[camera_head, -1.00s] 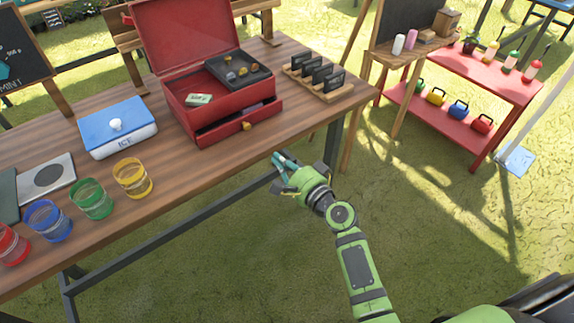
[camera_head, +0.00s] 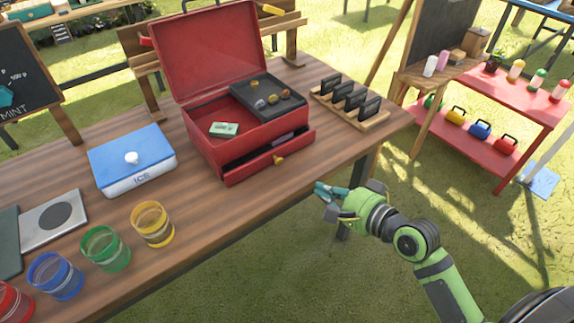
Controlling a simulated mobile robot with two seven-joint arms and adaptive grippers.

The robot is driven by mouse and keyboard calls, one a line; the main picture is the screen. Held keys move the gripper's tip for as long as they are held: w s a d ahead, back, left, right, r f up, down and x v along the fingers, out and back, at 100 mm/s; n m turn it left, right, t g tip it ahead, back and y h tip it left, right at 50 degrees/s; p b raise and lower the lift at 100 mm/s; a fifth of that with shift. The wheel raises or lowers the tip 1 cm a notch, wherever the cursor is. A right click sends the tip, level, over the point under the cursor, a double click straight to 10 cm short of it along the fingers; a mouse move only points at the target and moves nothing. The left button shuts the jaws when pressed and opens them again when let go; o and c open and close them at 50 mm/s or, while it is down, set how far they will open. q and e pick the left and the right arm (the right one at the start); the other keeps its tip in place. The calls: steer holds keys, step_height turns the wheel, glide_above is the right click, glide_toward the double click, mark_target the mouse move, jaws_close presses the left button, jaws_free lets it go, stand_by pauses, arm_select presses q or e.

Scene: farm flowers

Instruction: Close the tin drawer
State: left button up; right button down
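The red tin (camera_head: 200,140) stands on the wooden table with its lid (camera_head: 212,50) raised. Its drawer (camera_head: 250,166) is pulled partly out at the front and has a yellow knob (camera_head: 279,160). A dark item shows inside the drawer. A banknote and a dark coin tray (camera_head: 262,93) lie in the upper part. My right gripper (camera_head: 328,194) is off the table's front edge, to the right of and nearer than the drawer, apart from it. Its teal fingers point left toward the table; their gap is hard to judge. My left gripper is not in view.
A blue-lidded ice box (camera_head: 132,158) stands left of the tin. A wooden rack with black cards (camera_head: 350,104) stands right of it. Colored glasses, including a yellow one (camera_head: 152,224), line the front left. Table space in front of the drawer is clear.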

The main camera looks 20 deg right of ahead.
glide_toward(282, 161)
step_height(282, 161, down, 2)
steer(key=shift+w+a+f, duration=0.1)
steer(key=shift+f, duration=0.15)
steer(key=x, duration=0.3)
steer(key=r+x, duration=0.1)
steer(key=x, duration=0.1)
steer(key=shift+w+a, duration=0.1)
steer(key=shift+w, duration=0.05)
steer(key=shift+w+a, duration=0.1)
steer(key=shift+w, duration=0.25)
steer(key=shift+w+a+p, duration=0.3)
steer(key=shift+w, duration=0.4)
steer(key=shift+w+a+p, duration=0.25)
steer(key=shift+w, duration=0.5)
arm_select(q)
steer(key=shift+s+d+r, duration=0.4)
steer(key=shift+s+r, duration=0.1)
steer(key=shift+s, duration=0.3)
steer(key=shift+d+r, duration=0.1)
arm_select(e)
steer(key=shift+s, duration=0.1)
